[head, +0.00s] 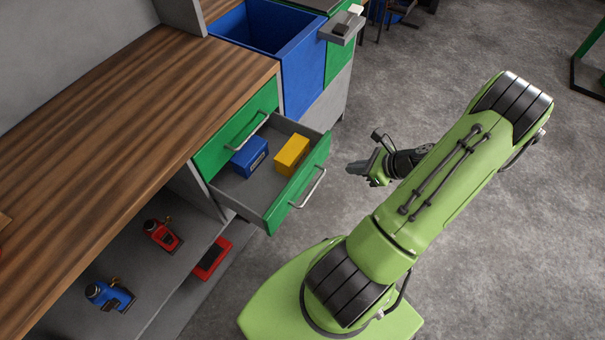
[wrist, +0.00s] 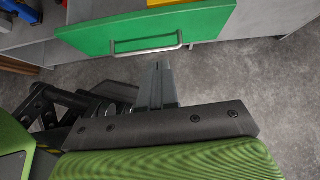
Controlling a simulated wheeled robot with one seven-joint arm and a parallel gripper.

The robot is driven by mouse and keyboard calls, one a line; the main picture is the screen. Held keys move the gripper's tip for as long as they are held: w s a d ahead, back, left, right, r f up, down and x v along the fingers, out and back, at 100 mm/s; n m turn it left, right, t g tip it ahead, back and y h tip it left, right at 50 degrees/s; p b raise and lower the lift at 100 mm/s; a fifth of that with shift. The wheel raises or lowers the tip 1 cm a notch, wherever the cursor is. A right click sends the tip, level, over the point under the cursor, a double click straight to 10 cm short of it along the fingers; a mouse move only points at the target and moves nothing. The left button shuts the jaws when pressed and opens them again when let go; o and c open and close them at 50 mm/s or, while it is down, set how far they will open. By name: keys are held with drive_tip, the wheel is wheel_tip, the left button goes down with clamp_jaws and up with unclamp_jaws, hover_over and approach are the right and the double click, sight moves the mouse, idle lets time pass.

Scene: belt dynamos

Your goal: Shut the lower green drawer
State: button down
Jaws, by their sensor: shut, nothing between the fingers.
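The lower green drawer (head: 298,188) is pulled open below the wooden worktop, with its metal bar handle (head: 308,188) on the front. A blue box (head: 250,156) and a yellow box (head: 292,155) lie inside it. My gripper (head: 352,169) is shut and empty, a short way to the right of the drawer front and apart from it. In the wrist view the shut fingers (wrist: 159,68) point toward the green front (wrist: 205,22), just below the handle (wrist: 146,50) in the picture. The upper green drawer (head: 235,128) is shut.
A wooden worktop (head: 130,130) spans the left. An open blue bin (head: 262,35) stands behind the drawers. A lower shelf holds a red item (head: 162,235) and a blue item (head: 110,295); another red item (head: 213,258) lies near its edge.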

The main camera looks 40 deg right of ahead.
drive_tip(key=b, duration=0.4)
approach(309, 163)
drive_tip(key=w+f, duration=0.2)
drive_tip(key=f, duration=0.1)
drive_tip(key=w+a+f, duration=0.1)
drive_tip(key=f, duration=0.1)
drive_tip(key=shift+f, duration=0.25)
drive_tip(key=shift+w+a+r, duration=0.1)
drive_tip(key=shift+w+a, duration=0.05)
drive_tip(key=shift+w, duration=0.35)
drive_tip(key=shift+w+a, duration=0.2)
drive_tip(key=shift+w, duration=0.2)
drive_tip(key=w+a+p, duration=0.1)
drive_tip(key=w+a, duration=0.1)
drive_tip(key=w, duration=0.5)
drive_tip(key=w+a+p, duration=0.2)
drive_tip(key=w+a, duration=0.1)
drive_tip(key=w, duration=0.5)
drive_tip(key=shift+w+a+p, duration=0.25)
drive_tip(key=shift+a+p, duration=0.05)
drive_tip(key=shift+s, duration=0.1)
